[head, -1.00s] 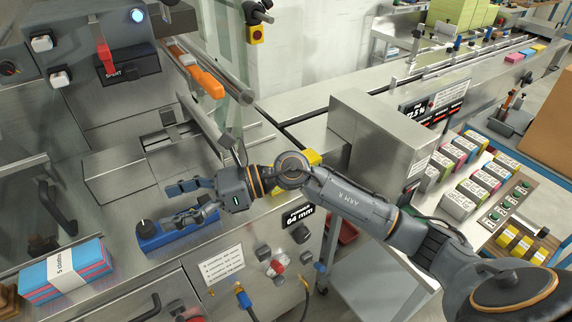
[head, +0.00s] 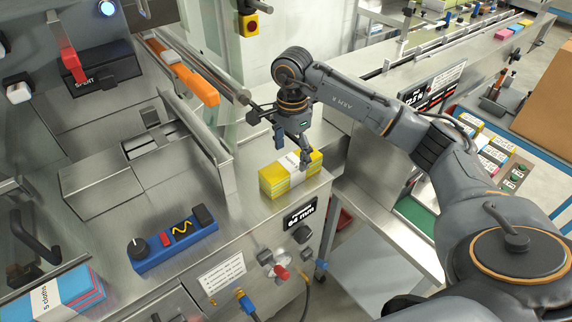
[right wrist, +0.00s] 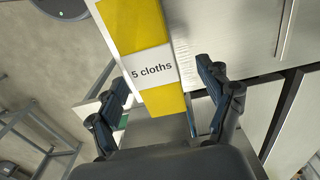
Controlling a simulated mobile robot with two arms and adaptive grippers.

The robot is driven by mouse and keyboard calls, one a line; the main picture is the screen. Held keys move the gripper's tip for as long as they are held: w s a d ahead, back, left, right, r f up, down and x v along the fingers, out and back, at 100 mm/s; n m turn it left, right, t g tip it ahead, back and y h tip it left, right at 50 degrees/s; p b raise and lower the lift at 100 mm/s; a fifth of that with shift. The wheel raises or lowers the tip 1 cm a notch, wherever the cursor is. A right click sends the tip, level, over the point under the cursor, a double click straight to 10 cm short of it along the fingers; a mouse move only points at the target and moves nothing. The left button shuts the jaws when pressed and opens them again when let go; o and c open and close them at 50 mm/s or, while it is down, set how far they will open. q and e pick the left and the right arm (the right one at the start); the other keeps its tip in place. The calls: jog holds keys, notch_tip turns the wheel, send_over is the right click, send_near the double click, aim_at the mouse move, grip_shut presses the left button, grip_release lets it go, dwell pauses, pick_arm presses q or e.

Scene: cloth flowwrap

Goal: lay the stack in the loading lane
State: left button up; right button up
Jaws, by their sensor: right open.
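A yellow cloth stack (head: 272,184) with a white paper band lies flat on the steel deck, near its right front edge. The band reads "5 cloths" in the right wrist view (right wrist: 152,72). My right gripper (head: 293,152) is over this stack, its fingers pointing down. In the right wrist view the open fingers (right wrist: 163,78) show on either side of the stack, with gaps; I cannot tell their height above the deck. A blue and pink banded stack (head: 75,290) lies at the lower left. Which surface is the loading lane is not marked. My left gripper is out of view.
A blue control box (head: 172,244) with a knob stands on the deck left of the yellow stack. An orange-ended bar (head: 190,80) and a metal wall (head: 195,135) rise behind it. A long conveyor (head: 455,65) runs to the back right.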

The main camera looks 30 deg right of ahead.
aim_at(296, 160)
jog(key=shift+s+d+f, duration=0.1)
jog(key=shift+s+f, duration=0.15)
jog(key=shift+s, duration=0.1)
jog(key=shift+s+d+f+p, duration=0.15)
jog(key=shift+s+f+p, duration=0.05)
jog(key=shift+f+p, duration=0.35)
jog(key=shift+s+d+f+p, duration=0.1)
jog(key=shift+s+f+p, duration=0.1)
jog(key=shift+f+p, duration=0.3)
jog(key=shift+w+f, duration=0.15)
jog(key=shift+f, duration=0.4)
jog(key=shift+w+f, duration=0.15)
jog(key=shift+f, duration=0.35)
jog(key=shift+w+f, duration=0.1)
jog(key=shift+f, duration=0.15)
jog(key=shift+r, duration=0.1)
jog(key=c, duration=1.2)
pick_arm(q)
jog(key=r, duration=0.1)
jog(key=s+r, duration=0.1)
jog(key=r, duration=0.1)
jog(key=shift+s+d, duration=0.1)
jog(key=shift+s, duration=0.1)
pick_arm(e)
jog(key=shift+c, duration=0.2)
